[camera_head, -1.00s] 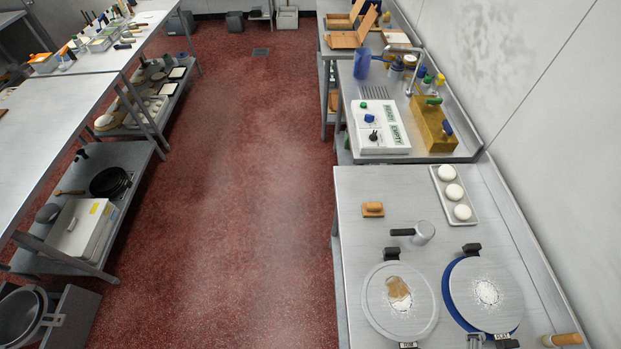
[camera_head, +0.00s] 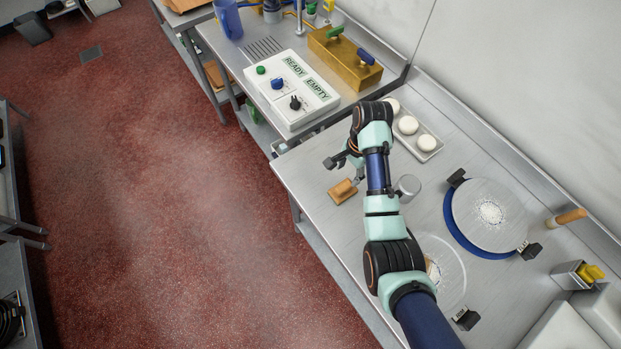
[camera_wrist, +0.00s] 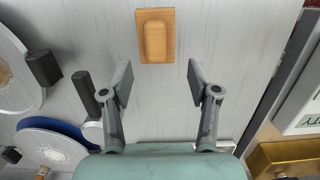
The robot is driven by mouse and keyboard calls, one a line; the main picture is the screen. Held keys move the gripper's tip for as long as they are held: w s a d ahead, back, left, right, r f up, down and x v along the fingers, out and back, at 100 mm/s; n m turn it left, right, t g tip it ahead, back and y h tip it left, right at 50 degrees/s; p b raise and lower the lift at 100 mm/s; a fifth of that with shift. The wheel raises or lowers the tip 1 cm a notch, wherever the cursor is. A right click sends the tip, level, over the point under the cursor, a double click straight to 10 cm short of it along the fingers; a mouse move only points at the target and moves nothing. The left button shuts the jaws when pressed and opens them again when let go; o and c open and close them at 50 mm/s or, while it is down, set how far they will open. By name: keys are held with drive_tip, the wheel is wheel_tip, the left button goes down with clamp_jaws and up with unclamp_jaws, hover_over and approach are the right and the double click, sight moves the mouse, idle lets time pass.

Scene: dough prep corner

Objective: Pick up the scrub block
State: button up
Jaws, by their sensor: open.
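The scrub block (camera_head: 343,191) is a small tan wooden block with a raised grip. It lies on the steel counter (camera_head: 310,170) near its front edge. In the wrist view the scrub block (camera_wrist: 155,36) sits at the top centre, beyond and between the lines of the two fingers. My gripper (camera_wrist: 157,82) is open and empty, its fingers apart on either side of bare counter. In the head view my gripper (camera_head: 346,165) is just behind the block, partly hidden by my arm. Whether it is at the block's height I cannot tell.
A metal cup with a dark handle (camera_head: 408,187) stands close to the right of my arm. Two round plates, one pale (camera_head: 452,262) and one blue-rimmed (camera_head: 480,205), lie on the right. A tray of white dough balls (camera_head: 432,153) and a control box (camera_head: 291,92) stand behind.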

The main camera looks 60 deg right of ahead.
sight(344, 186)
drive_tip(key=shift+s+a+f, duration=0.1)
drive_tip(key=shift+s+f, duration=0.05)
drive_tip(key=shift+f, duration=0.1)
wheel_tip(344, 186, down, 2)
drive_tip(key=shift+s+a, duration=0.1)
drive_tip(key=shift+a, duration=0.05)
drive_tip(key=f, duration=0.3)
drive_tip(key=a+f, duration=0.1)
drive_tip(key=f, duration=0.1)
drive_tip(key=shift+f+b, duration=0.15)
drive_tip(key=shift+b, duration=0.25)
clamp_jaws()
